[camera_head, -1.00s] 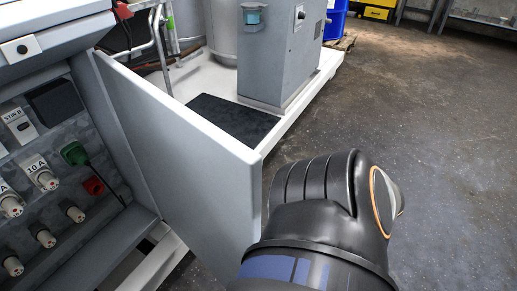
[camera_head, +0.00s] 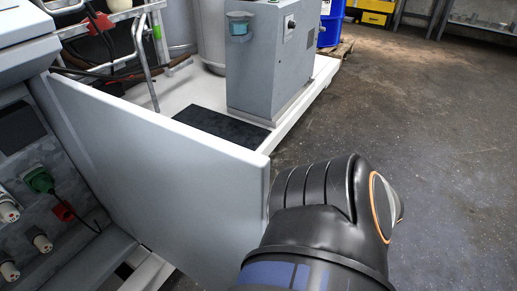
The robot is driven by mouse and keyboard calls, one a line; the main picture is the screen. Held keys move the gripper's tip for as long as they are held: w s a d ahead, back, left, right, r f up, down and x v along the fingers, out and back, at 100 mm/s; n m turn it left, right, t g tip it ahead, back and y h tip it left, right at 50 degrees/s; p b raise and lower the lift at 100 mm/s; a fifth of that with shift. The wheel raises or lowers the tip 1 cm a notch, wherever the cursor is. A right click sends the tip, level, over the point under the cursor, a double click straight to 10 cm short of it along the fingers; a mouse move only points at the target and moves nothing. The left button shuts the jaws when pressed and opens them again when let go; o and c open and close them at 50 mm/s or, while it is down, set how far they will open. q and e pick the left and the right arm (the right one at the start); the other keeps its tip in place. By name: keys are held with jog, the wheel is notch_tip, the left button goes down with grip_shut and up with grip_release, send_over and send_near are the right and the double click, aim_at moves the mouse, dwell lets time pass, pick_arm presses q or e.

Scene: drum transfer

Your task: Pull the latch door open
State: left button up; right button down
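The latch door (camera_head: 165,165) is a light grey flat panel standing open from the electrical cabinet (camera_head: 25,150) at the left. The inside of the cabinet shows beside it, with a green plug (camera_head: 38,180), a red connector (camera_head: 62,212) and several white knobs. My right arm comes in from the bottom, its black and blue links beside the free edge of the door. Its gripper is out of view, hidden behind the arm or the door. I cannot tell whether the arm touches the door. My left gripper is not in view.
A grey machine cabinet (camera_head: 266,65) stands on a white platform (camera_head: 305,95) behind the door, with a black mat (camera_head: 220,128) beside it. A blue drum (camera_head: 331,25) stands at the back. The dark floor (camera_head: 430,140) at the right is clear.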

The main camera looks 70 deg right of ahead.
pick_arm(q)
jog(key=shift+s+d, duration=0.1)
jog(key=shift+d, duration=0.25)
pick_arm(e)
jog(key=shift+w+d, duration=0.2)
jog(key=shift+d, duration=0.25)
jog(key=c, duration=0.8)
grip_release()
jog(key=shift+s, duration=0.1)
jog(key=shift+c, duration=0.2)
jog(key=shift+s, duration=0.15)
pick_arm(q)
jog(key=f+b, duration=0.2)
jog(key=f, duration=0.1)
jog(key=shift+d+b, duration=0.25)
jog(key=shift+b, duration=0.15)
pick_arm(e)
jog(key=v, duration=1.2)
